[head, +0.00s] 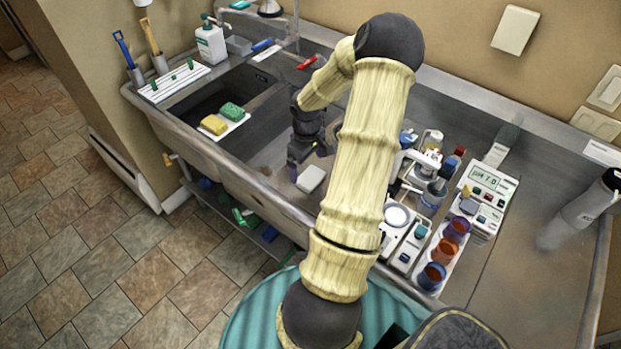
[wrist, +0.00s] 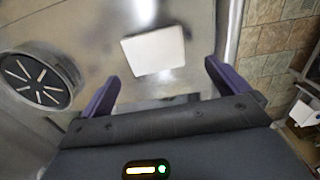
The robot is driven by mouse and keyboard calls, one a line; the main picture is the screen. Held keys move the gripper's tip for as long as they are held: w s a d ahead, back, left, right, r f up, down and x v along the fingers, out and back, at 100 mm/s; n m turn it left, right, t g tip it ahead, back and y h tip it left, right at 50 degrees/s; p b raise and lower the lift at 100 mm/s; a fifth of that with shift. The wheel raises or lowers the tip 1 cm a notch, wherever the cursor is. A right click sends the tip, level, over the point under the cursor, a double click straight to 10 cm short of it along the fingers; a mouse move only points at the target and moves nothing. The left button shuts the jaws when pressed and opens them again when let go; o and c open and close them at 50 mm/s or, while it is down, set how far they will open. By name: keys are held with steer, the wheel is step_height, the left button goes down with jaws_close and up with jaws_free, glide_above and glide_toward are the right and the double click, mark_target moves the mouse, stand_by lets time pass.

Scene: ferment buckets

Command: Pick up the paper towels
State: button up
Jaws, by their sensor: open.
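A small white square pad, which looks like the folded paper towels (head: 310,178), lies flat on the steel surface near the sink unit's front edge. The paper towels also show in the wrist view (wrist: 153,51), ahead of the fingers and roughly between their lines. My gripper (head: 307,160) is over the steel just behind the pad in the head view. In the wrist view my gripper (wrist: 162,72) has its two purple fingers wide apart with nothing between them. I cannot tell its exact height above the pad.
A round slotted drain (wrist: 38,80) is left of the fingers. Yellow (head: 214,124) and green sponges sit on a white tray at left. A scale (head: 397,216), orange-brown cups and a pH meter (head: 487,185) crowd the right. A soap bottle (head: 210,42) stands at the back.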

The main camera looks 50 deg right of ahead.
mark_target(309, 176)
steer(key=shift+d+f+p, duration=0.15)
steer(key=shift+f+p, duration=0.2)
steer(key=shift+f, duration=0.95)
steer(key=shift+d+f+p, duration=0.1)
steer(key=shift+f+p, duration=0.25)
steer(key=shift+f, duration=0.95)
steer(key=shift+c, duration=0.2)
steer(key=c, duration=0.9)
